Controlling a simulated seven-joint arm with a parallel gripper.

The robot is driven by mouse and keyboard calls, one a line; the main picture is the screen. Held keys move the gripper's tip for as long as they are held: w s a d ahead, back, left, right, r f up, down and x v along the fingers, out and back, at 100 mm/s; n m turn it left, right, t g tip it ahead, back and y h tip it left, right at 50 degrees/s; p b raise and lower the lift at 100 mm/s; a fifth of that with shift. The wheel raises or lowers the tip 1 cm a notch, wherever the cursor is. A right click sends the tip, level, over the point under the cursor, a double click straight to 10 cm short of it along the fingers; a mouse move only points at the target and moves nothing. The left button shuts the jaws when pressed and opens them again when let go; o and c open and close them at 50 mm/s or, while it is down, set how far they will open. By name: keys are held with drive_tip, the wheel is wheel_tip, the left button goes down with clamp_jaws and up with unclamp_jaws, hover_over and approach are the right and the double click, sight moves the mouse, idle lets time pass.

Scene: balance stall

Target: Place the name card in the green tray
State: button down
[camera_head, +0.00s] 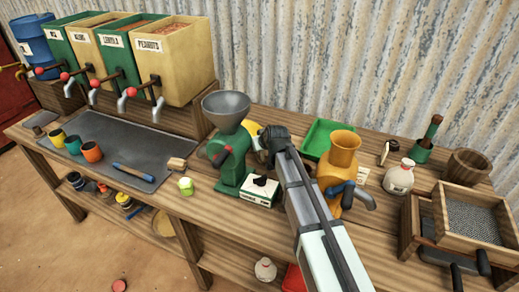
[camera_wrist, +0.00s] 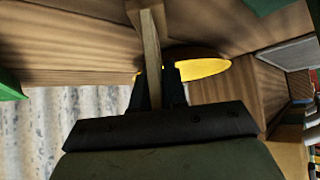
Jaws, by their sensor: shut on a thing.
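My gripper (camera_wrist: 152,90) is shut on a thin tan piece (camera_wrist: 152,50), seen nearly edge-on in the wrist view; I cannot tell whether it is the name card. In the head view my gripper (camera_head: 266,150) is over the bench, just right of the green mill, and the held piece is hidden there. The green tray (camera_head: 318,127) lies at the back of the bench, right of my gripper, by the wall.
The green mill (camera_head: 234,160) with a grey funnel and the orange mill (camera_head: 343,160) flank my arm. A yellow thing (camera_wrist: 205,69) lies beyond my fingers. A white labelled box (camera_head: 261,191), a white jar (camera_head: 399,178) and a wooden sieve box (camera_head: 470,214) stand on the bench.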

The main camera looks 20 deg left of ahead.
wheel_tip(320, 180, up, 29)
drive_tip(key=n+g+y, duration=0.2)
drive_tip(key=n+g, duration=0.1)
drive_tip(key=n, duration=0.2)
hover_over(326, 144)
drive_tip(key=shift+f, duration=14.4)
drive_tip(key=shift+f+m, duration=0.15)
drive_tip(key=shift+m, duration=0.15)
drive_tip(key=c, duration=1.2)
unclamp_jaws()
drive_tip(key=shift+o, duration=0.2)
